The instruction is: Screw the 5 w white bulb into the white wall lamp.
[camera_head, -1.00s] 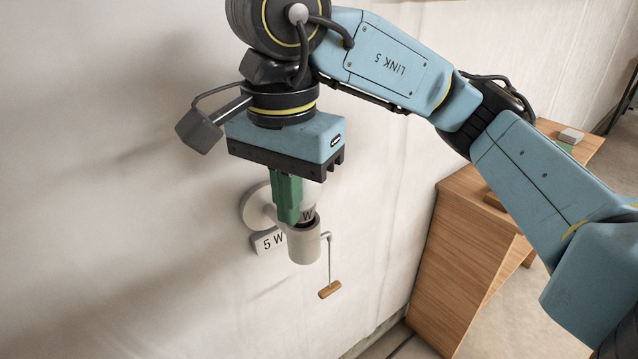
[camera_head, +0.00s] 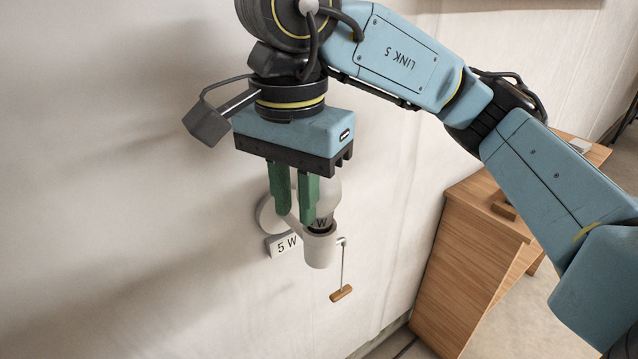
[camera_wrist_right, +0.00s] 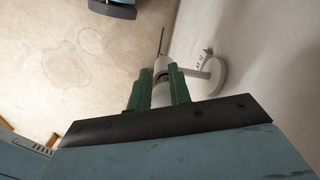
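The white bulb (camera_head: 327,196), with part of its marking showing a "W", stands upright with its base in the socket of the white wall lamp (camera_head: 319,254). The lamp's round plate is on the wall, partly hidden by a finger. My right gripper (camera_head: 294,210) points down at the bulb with its green fingers apart, so it looks open. The nearer finger covers the bulb's left part. In the right wrist view the fingers (camera_wrist_right: 160,92) stand either side of the whitish bulb (camera_wrist_right: 163,97), below the lamp socket (camera_wrist_right: 160,66). Contact cannot be told. My left gripper is out of view.
A "5 W" label (camera_head: 284,246) is on the wall beside the lamp. A pull cord with a wooden handle (camera_head: 341,293) hangs from the lamp. A wooden cabinet (camera_head: 465,262) stands to the right. The wall to the left is bare.

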